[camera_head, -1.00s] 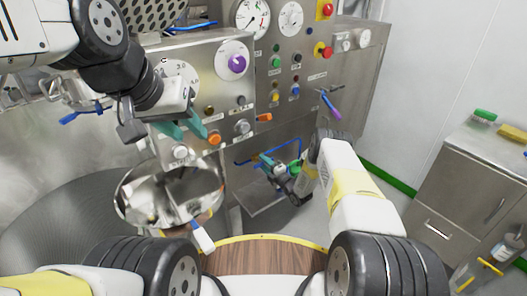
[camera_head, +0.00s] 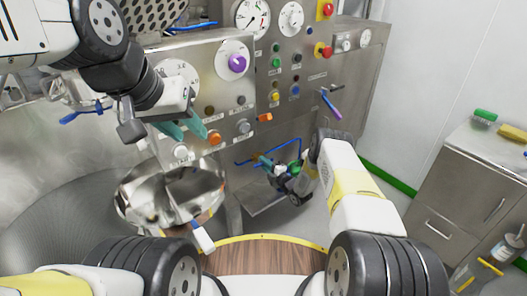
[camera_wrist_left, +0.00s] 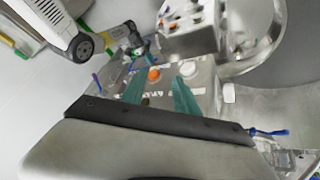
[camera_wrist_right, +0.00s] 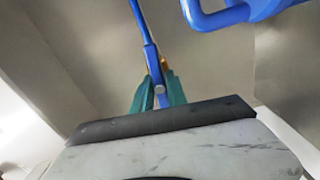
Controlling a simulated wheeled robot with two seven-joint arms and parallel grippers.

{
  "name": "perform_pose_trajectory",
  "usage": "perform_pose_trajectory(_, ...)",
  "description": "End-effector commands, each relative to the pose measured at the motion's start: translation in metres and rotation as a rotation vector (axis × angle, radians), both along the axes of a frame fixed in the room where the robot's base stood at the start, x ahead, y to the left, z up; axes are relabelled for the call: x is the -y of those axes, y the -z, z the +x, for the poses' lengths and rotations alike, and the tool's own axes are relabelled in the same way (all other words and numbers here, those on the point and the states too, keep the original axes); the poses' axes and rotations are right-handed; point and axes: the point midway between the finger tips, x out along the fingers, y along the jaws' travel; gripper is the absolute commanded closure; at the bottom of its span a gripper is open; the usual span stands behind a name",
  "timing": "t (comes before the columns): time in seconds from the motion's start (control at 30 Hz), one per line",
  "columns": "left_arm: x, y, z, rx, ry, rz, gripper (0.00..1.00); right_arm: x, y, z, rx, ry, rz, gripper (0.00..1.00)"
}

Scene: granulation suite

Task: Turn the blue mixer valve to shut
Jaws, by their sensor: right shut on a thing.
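A blue valve lever (camera_wrist_right: 147,38) runs down between the teal fingers of my right gripper (camera_wrist_right: 158,92), which is shut on its lower end. In the head view my right gripper (camera_head: 275,165) is low under the control panel, beside blue handle parts (camera_head: 246,163); my own wrist hides some of the valve. My left gripper (camera_head: 190,132) is open and empty in front of the panel's lower left knobs. Its teal fingers, spread apart, also show in the left wrist view (camera_wrist_left: 160,92).
A thicker blue bent handle (camera_wrist_right: 235,14) is close by at the upper right of the right wrist view. The steel control panel (camera_head: 318,62) has knobs, buttons and a purple-handled lever (camera_head: 331,106). A steel bowl (camera_head: 128,198) is below left; a cabinet (camera_head: 462,185) stands right.

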Motion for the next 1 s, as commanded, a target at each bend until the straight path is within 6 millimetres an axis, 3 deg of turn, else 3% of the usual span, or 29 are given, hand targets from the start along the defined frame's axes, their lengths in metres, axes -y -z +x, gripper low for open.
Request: perform_pose_trajectory(1.0, 0.0000, 0.0000, 0.0000, 0.000, 0.000, 0.000, 0.64, 0.0009, 0.0012, -0.0004, -0.549, 0.002, 0.753, 1.00)
